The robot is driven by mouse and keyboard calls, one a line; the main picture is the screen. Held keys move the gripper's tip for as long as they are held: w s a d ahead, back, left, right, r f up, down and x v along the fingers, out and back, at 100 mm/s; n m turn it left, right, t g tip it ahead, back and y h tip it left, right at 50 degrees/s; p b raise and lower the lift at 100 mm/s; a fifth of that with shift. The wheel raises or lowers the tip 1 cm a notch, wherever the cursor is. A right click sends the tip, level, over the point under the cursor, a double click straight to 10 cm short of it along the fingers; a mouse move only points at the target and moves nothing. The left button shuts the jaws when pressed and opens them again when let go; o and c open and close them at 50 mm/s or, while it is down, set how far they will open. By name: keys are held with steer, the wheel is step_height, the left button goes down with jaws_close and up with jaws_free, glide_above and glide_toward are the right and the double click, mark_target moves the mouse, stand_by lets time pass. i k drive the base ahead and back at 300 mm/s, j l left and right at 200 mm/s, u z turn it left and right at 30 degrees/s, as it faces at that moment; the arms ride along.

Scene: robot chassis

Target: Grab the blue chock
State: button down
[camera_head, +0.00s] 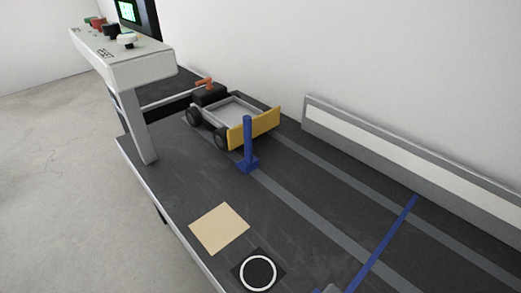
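The blue chock (247,154) stands upright on the dark table top, left of the picture's middle. It has a small block base and a tall thin post. It is just in front of the yellow end plate of a small wheeled chassis (213,110), and its post overlaps that plate in the picture. Whether the two touch cannot be told. The chassis has dark wheels, a grey frame and a black box with an orange part on top. My gripper is not in view.
A control panel (125,70) on a post stands at the left. A grey rail (400,160) runs along the back. A beige square (219,229), a white ring mark (258,273) and a blue line (385,238) lie on the table (310,230). A small grey piece at the bottom edge is cut off.

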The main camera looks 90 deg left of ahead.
mark_target(250, 162)
steer(key=l+u, duration=0.1)
steer(key=u, duration=0.7)
steer(key=k+u, duration=0.1)
steer(key=u, duration=0.3)
steer(key=l+u, duration=0.1)
steer(key=u, duration=1.6)
